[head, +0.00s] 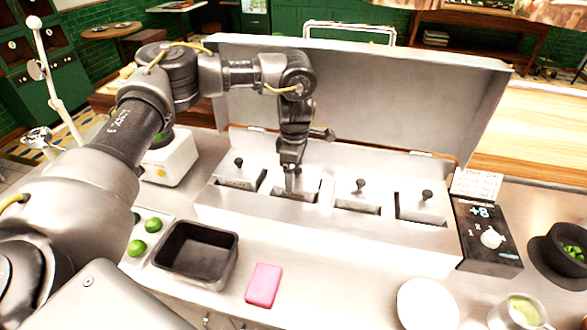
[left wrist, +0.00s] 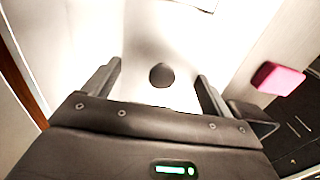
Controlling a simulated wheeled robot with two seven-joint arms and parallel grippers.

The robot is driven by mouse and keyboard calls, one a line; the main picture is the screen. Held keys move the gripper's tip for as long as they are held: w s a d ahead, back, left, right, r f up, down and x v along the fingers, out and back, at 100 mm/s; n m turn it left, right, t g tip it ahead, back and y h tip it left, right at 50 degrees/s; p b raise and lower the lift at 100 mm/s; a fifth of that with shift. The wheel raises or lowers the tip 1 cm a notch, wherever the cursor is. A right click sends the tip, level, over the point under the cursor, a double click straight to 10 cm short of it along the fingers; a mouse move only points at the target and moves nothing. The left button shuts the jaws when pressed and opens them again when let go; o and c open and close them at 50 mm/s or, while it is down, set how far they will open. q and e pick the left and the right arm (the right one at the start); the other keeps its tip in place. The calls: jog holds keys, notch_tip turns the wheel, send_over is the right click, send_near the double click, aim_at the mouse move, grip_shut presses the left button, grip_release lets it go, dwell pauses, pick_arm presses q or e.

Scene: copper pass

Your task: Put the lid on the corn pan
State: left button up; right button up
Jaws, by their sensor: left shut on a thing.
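My left gripper (head: 289,184) points down over the second well from the left in the steel counter unit. It is shut on the dark round knob (left wrist: 161,75) of a pale lid (left wrist: 150,40), with the knob between the fingers in the left wrist view. In the head view the gripper hides this knob. A dark opening (head: 290,196) shows at the front of this well. I cannot tell which well is the corn pan, because no food shows. My right gripper is not in view.
Other knobbed lids stand at the left well (head: 239,162) and the two right wells (head: 361,185). The raised steel cover (head: 400,100) stands behind. A black tray (head: 190,252), pink sponge (head: 263,285), limes (head: 137,248), control box (head: 488,238) and white plate (head: 428,305) are around.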

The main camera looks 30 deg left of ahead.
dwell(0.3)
pick_arm(q)
jog(key=o, duration=0.9)
jog(key=shift+c, duration=0.2)
jog(key=shift+r, duration=0.1)
jog(key=shift+r+p, duration=2)
jog(key=shift+r, duration=0.35)
jog(key=shift+r+p, duration=1.05)
grip_shut()
